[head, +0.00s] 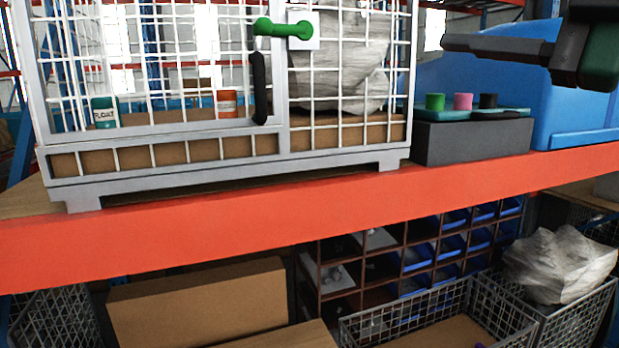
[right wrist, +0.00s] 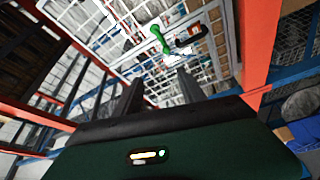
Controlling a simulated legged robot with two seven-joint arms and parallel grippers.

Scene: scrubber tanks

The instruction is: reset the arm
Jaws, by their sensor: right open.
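My right gripper (head: 478,43) comes in from the upper right in the head view, in front of the blue bin and level with the cage's upper part. It touches nothing there. In the right wrist view my right gripper (right wrist: 160,92) has its two dark fingers apart with nothing between them. The cage door's green latch handle (head: 284,28) is beyond the fingers and also shows in the right wrist view (right wrist: 160,40). My left gripper is in neither view.
A wire cage (head: 165,172) stands on an orange-edged shelf (head: 300,207), holding small cans and a wrapped grey bundle (head: 345,75). Right of it are a grey box (head: 473,143) with coloured knobs and a blue bin (head: 570,85). Wire baskets and a carton (head: 200,310) sit below.

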